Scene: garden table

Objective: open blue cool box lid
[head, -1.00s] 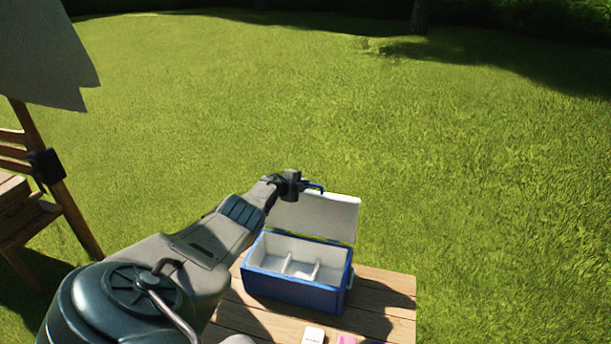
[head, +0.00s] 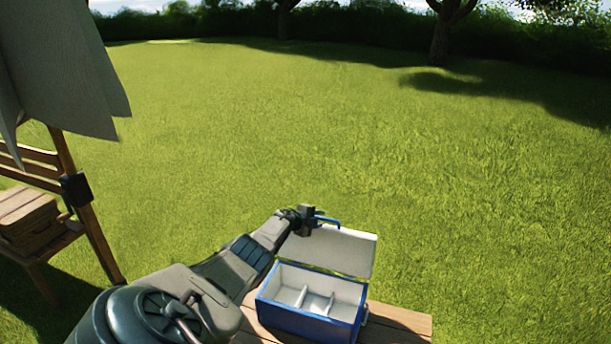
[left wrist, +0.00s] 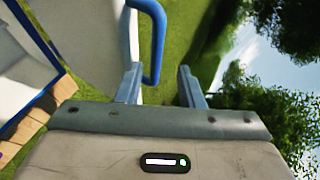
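The blue cool box (head: 300,320) stands on the wooden table with its white-lined, divided inside showing. Its lid (head: 340,250) is raised at the back, white inner face toward me. My left gripper (head: 313,218) is at the lid's upper left corner, beside the blue handle (head: 328,220). In the left wrist view the two fingers (left wrist: 160,84) are apart. The blue handle (left wrist: 158,45) shows in the gap between them, and neither finger is clearly pressed on it. The lid (left wrist: 85,45) fills the left of that view. My right gripper is not in view.
The wooden table top (head: 400,322) shows around the box, with some bare room to its right. A wooden chair (head: 35,165) and a grey parasol cloth (head: 65,70) are at the left. Open lawn (head: 480,200) lies behind.

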